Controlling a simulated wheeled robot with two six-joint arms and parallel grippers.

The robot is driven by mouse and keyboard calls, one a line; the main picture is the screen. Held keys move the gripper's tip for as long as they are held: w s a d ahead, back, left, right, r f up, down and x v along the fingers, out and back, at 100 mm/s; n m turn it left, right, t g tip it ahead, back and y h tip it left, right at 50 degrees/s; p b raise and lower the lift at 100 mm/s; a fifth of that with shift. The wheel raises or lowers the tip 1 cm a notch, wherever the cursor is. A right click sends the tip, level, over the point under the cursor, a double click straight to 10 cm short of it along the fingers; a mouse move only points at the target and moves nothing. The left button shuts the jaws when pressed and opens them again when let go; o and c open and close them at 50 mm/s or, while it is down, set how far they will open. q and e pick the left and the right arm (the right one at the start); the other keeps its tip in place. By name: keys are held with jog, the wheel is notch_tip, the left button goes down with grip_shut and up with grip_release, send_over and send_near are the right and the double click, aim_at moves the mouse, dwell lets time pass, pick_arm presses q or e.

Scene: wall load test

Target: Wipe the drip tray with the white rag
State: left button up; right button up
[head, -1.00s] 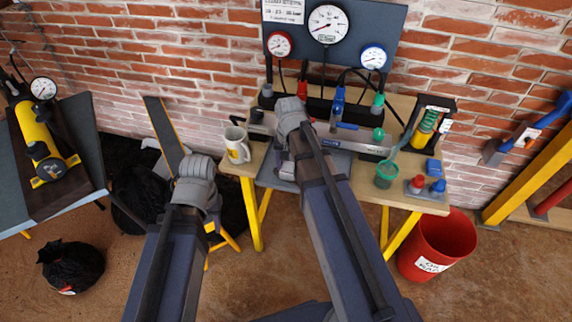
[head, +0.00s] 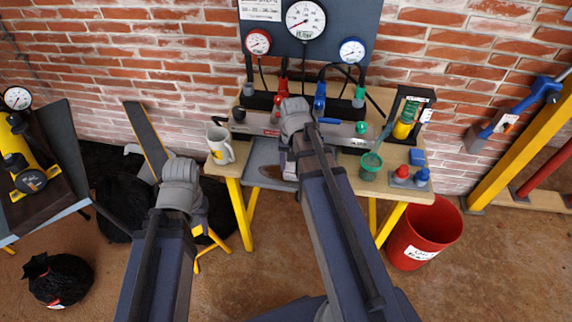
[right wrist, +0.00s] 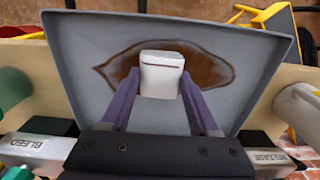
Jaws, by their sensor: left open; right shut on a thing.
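The grey drip tray (head: 262,168) sits at the front edge of the wooden bench, and fills the right wrist view (right wrist: 85,35). A brown stain (right wrist: 211,68) spreads across its middle. My right gripper (right wrist: 161,95) is shut on the white rag (right wrist: 160,62), a small folded block, over the middle of the stain. Whether the rag touches the tray is hard to tell. In the head view my right arm hides most of the rag and the fingers. My left gripper (head: 200,212) is open, low left of the bench, its fingers mostly hidden behind the wrist.
On the bench (head: 345,178) a mug (head: 219,146) stands left of the tray and a green cup (head: 370,167) right of it. A gauge panel (head: 350,22) stands behind. A red bin (head: 424,235) is on the floor at right, a black bag (head: 57,279) at left.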

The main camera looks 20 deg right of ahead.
jog(key=shift+s+d, duration=0.3)
jog(key=shift+d, duration=0.15)
jog(key=shift+s+d+r, duration=0.1)
jog(key=shift+s+d, duration=0.45)
jog(key=shift+d, duration=0.35)
jog(key=shift+s+d, duration=0.55)
jog(key=shift+d, duration=0.3)
jog(key=shift+f, duration=0.2)
jog(key=shift+a, duration=0.15)
jog(key=shift+w+a+r, duration=0.1)
jog(key=shift+w+a, duration=0.5)
jog(key=shift+a, duration=0.25)
jog(key=shift+w+a, duration=0.55)
jog(key=shift+a, duration=0.25)
